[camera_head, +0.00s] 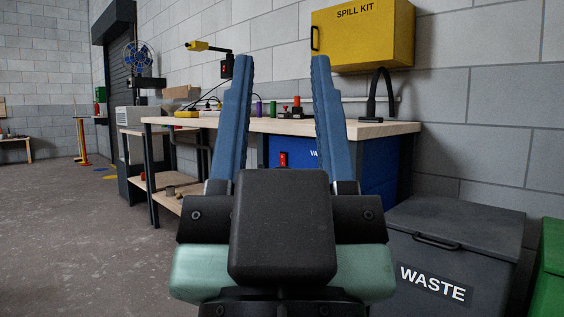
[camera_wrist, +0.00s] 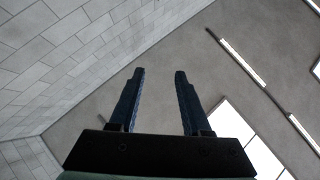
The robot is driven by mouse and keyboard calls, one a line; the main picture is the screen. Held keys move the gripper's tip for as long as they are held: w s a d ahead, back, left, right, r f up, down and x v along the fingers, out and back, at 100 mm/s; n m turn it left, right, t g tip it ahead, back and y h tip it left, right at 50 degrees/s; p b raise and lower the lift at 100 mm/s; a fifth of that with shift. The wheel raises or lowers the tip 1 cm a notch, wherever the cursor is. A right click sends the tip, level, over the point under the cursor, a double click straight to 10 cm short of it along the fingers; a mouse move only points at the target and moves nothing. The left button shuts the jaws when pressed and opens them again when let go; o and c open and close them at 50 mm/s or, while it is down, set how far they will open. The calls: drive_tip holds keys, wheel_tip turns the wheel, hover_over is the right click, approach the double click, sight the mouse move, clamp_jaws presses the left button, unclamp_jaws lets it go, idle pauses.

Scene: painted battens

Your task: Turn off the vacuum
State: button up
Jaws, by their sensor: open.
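The vacuum appears to be the blue box (camera_head: 377,175) under the workbench, with a partly covered white label starting "VA". A red switch (camera_head: 283,159) shows on its front, between my gripper's fingers in the head view; whether it is on or off is too small to tell. My gripper (camera_head: 282,62) is open and empty in the head view, fingers pointing up in front of the bench. My gripper and wrist hide much of the blue box. The wrist view shows the open fingers (camera_wrist: 159,74) against wall and ceiling; the vacuum is not in that view.
The workbench (camera_head: 388,129) carries several small items. A yellow spill kit cabinet (camera_head: 366,38) hangs on the wall above. A grey waste bin (camera_head: 455,225) stands at the right, beside a green bin (camera_head: 550,270). The floor (camera_head: 75,230) at the left is clear.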

drive_tip(key=shift+r+p, duration=0.45)
drive_tip(key=c, duration=0.5)
wheel_tip(320, 180, up, 18)
drive_tip(key=p, duration=1.8)
drive_tip(key=shift+r, duration=0.15)
clamp_jaws()
drive_tip(key=shift+w, duration=0.1)
